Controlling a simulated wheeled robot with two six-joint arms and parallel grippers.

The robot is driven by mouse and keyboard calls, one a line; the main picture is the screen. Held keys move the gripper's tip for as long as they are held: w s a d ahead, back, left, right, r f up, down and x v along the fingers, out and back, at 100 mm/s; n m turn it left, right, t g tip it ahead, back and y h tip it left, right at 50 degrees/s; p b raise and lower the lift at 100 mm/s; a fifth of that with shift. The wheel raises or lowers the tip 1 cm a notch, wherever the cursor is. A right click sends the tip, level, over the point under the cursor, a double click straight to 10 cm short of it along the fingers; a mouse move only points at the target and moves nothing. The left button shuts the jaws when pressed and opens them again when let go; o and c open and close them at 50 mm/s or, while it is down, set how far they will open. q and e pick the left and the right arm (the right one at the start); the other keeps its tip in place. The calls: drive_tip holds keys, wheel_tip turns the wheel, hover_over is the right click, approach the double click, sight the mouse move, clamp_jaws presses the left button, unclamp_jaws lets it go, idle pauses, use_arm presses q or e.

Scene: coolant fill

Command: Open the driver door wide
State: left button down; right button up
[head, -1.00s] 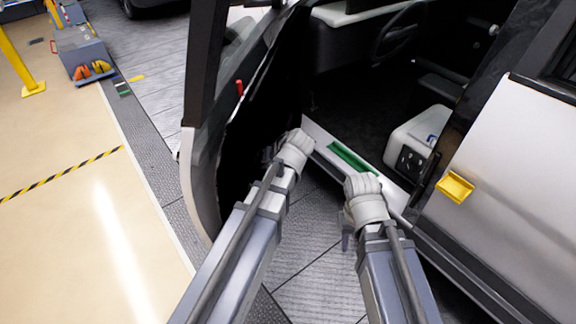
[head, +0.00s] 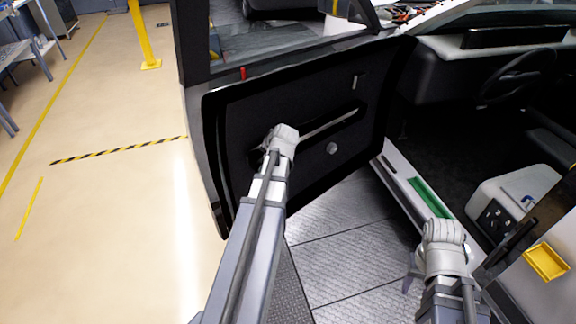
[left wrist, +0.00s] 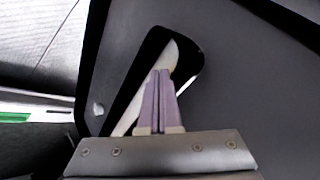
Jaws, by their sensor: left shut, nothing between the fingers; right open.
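The driver door (head: 310,135) stands well open at the car's side, its dark inner panel facing me. The panel has a long armrest recess with a pale pull bar (head: 330,122) and a round knob (head: 332,148). My left gripper (left wrist: 158,85) is shut and empty, its fingers together in front of the panel recess in the left wrist view. In the head view the left wrist hides the fingers, and I cannot tell whether they touch the panel. My right gripper (head: 408,278) is open and empty, low beside the door sill (head: 400,180).
The rear door with a yellow handle (head: 546,261) is at the right. A white box (head: 515,200) is inside the cabin. Open floor lies left of the door, with a striped line (head: 120,150) and a yellow post (head: 143,35).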

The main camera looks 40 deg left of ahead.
use_arm(q)
drive_tip(key=a, duration=0.4)
drive_tip(key=shift+a, duration=0.15)
drive_tip(key=shift+s, duration=0.1)
drive_tip(key=shift+s+d, duration=0.2)
drive_tip(key=shift+d, duration=0.35)
drive_tip(key=p, duration=0.8)
approach(256, 153)
drive_tip(key=s+d+r, duration=0.2)
drive_tip(key=s+d, duration=0.1)
drive_tip(key=s, duration=0.1)
drive_tip(key=shift+w+d+f, duration=0.15)
drive_tip(key=shift+d+f, duration=0.1)
use_arm(e)
wheel_tip(256, 153, up, 8)
drive_tip(key=d, duration=0.1)
drive_tip(key=shift+w+d, duration=0.25)
drive_tip(key=shift+d, duration=0.05)
drive_tip(key=shift+f, duration=0.1)
